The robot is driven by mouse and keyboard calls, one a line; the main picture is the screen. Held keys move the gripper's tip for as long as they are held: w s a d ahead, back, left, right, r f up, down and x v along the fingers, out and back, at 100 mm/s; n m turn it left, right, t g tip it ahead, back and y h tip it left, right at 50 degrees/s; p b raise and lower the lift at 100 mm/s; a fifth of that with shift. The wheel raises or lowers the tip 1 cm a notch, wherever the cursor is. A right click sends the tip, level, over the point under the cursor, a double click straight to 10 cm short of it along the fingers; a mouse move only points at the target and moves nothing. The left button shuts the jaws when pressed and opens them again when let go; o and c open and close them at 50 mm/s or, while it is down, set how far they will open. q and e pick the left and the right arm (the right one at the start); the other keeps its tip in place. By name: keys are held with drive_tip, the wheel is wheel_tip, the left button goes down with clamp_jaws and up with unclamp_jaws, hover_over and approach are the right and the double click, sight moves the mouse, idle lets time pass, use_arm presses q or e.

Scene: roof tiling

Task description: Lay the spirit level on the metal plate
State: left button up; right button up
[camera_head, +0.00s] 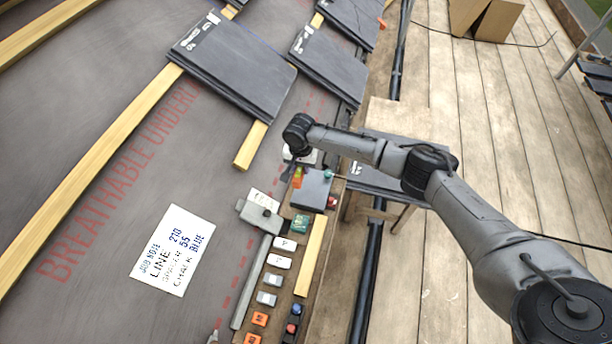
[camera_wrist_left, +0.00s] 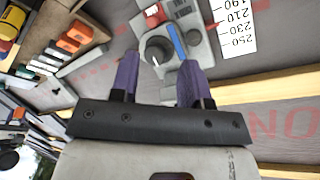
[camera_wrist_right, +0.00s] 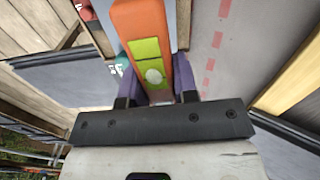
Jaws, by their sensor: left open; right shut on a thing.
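The spirit level (camera_wrist_right: 145,45) is a short orange block with yellow-green vial windows. My right gripper (camera_wrist_right: 157,85) is shut on it, with a purple finger on each side. In the head view the level (camera_head: 298,178) shows small under the right gripper (camera_head: 296,164), at the left edge of a dark blue-grey plate (camera_head: 315,188). This looks like the metal plate; whether the level touches it I cannot tell. My left gripper (camera_wrist_left: 158,78) is open in the left wrist view, with a grey device with a black knob (camera_wrist_left: 157,48) beyond its fingers. It is not clearly visible in the head view.
Small orange, white and grey blocks (camera_head: 259,319) line a narrow board beside a long grey bar (camera_head: 250,282). Dark slates (camera_head: 234,66) lie on the battens above. A white note (camera_head: 172,250) lies on the underlay. The plank deck at right is mostly clear.

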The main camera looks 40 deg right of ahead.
sight(306, 185)
drive_tip(key=f, duration=0.1)
drive_tip(key=d+f, duration=0.1)
drive_tip(key=f+b, duration=0.1)
drive_tip(key=shift+s+d+f+m, duration=0.15)
drive_tip(key=shift+d+f+m, duration=0.05)
drive_tip(key=shift+d+m, duration=0.15)
wheel_tip(306, 185, down, 4)
drive_tip(key=b, duration=0.5)
drive_tip(key=shift+r, duration=0.1)
wheel_tip(306, 185, down, 2)
drive_tip(key=shift+b, duration=1.25)
drive_tip(key=shift+r+p, duration=0.15)
drive_tip(key=shift+p, duration=0.3)
drive_tip(key=shift+f, duration=0.4)
drive_tip(key=shift+f+p, duration=0.2)
drive_tip(key=shift+p, duration=0.15)
drive_tip(key=o, duration=1.1)
drive_tip(key=shift+c, duration=0.2)
